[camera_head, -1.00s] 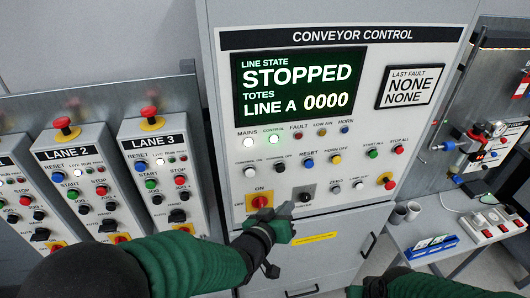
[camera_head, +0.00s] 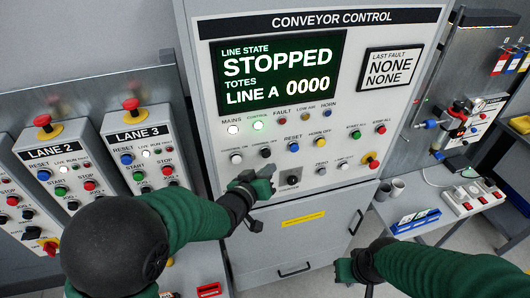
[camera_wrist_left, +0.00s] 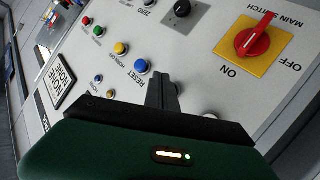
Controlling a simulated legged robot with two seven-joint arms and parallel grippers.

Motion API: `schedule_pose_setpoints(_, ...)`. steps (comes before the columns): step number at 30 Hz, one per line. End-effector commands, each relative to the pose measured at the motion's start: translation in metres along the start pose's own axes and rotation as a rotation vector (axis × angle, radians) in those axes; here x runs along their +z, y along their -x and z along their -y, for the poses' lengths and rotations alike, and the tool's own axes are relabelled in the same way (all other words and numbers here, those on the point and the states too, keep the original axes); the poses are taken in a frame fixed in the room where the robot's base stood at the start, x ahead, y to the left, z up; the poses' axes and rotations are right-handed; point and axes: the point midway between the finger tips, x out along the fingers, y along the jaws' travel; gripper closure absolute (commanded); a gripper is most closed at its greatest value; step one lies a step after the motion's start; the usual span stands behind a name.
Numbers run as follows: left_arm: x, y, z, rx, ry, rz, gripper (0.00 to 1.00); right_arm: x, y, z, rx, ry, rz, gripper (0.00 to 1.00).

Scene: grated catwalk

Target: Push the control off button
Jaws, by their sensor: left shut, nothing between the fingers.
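The control off button (camera_head: 266,153) is a small black button on the conveyor control panel (camera_head: 395,100), right of the white control on button (camera_head: 237,158). My left gripper (camera_head: 252,178) is shut and empty, just below these two buttons and in front of the main switch area. In the left wrist view its closed fingers (camera_wrist_left: 163,92) point at the panel, and the control off button is not visible there, likely hidden behind them. I cannot tell contact.
The blue reset button (camera_head: 293,147) and a black selector (camera_head: 291,180) are close by. The red main switch on its yellow plate (camera_wrist_left: 252,42) shows in the wrist view. Lane 3 box (camera_head: 146,160) stands at left, a bench (camera_head: 425,212) at right.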

Motion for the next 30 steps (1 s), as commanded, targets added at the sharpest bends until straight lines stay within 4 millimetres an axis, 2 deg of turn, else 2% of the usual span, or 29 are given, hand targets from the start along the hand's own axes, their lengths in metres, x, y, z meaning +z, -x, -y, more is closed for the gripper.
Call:
schedule_pose_setpoints(8, -0.011, -0.015, 0.011, 0.001, 0.000, -0.001, 1.00, 0.000, -0.001, 0.000, 0.000, 0.000, 0.001, 1.00)
schedule_pose_setpoints(30, -0.011, -0.016, 0.011, 0.001, 0.000, 0.000, 1.00, 0.000, -0.001, 0.000, 0.000, 0.000, 0.001, 1.00)
